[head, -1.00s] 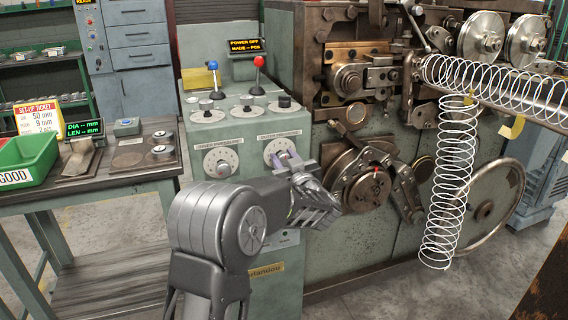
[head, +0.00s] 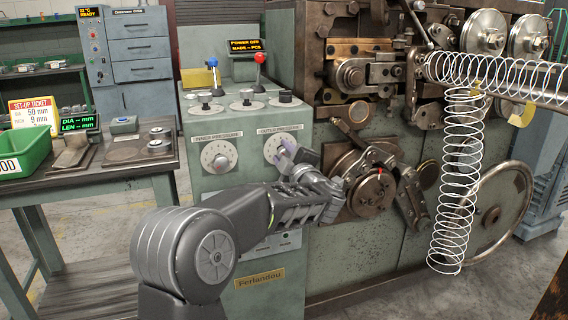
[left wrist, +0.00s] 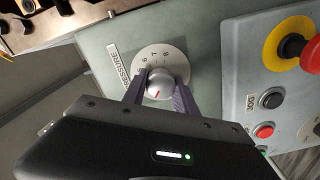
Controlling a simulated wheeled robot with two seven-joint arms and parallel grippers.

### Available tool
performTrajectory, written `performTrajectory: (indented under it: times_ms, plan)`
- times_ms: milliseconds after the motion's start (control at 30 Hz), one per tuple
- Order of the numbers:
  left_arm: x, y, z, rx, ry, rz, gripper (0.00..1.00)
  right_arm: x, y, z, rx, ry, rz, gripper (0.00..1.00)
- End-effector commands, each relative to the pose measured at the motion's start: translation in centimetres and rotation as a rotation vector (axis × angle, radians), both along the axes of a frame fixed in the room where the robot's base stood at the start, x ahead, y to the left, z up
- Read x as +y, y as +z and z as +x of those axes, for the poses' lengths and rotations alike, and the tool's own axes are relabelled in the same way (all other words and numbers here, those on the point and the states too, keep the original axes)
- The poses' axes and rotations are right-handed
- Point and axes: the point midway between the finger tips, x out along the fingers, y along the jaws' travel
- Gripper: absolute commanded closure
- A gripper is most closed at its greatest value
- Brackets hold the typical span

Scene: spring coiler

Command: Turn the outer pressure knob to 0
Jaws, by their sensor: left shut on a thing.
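The outer pressure knob is a round silver knob (left wrist: 160,82) with a red mark, on a pale numbered dial plate (left wrist: 176,57). Numbers 6, 7 and 8 show on the dial in the left wrist view; the others are hidden or unclear. My left gripper (left wrist: 160,92) is shut on this knob, one purple-grey finger on each side. In the head view, my left gripper (head: 286,156) is at the right-hand dial under the outer pressure label (head: 280,131) and covers much of it. My right gripper is not in view.
The inner pressure knob (head: 219,160) is just left. Above are blue-topped (head: 212,63) and red-topped (head: 260,58) levers and small black-topped knobs. The left wrist view shows a panel with a red emergency button (left wrist: 298,47). A coiled spring (head: 460,180) hangs at right.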

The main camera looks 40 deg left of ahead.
Motion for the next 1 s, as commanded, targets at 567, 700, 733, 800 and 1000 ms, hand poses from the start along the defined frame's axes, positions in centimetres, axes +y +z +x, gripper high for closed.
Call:
performTrajectory:
  times_ms: [567,700,733,800,1000]
  plan:
    - [0.0,-0.7,0.0,-0.449,0.0,-0.313,1.0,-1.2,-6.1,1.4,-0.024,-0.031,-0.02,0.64]
    - [0.0,-0.8,0.0,-0.558,0.0,-0.388,1.0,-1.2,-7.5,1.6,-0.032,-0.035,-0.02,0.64]
    - [0.0,-0.9,0.0,-0.581,0.0,-0.404,1.0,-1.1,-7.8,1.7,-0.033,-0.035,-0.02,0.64]
    - [0.0,-0.9,0.0,-0.635,0.0,-0.442,1.0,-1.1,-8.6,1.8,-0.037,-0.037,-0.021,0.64]
    - [0.0,-0.9,0.0,-0.786,0.001,-0.546,1.0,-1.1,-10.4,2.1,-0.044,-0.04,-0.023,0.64]
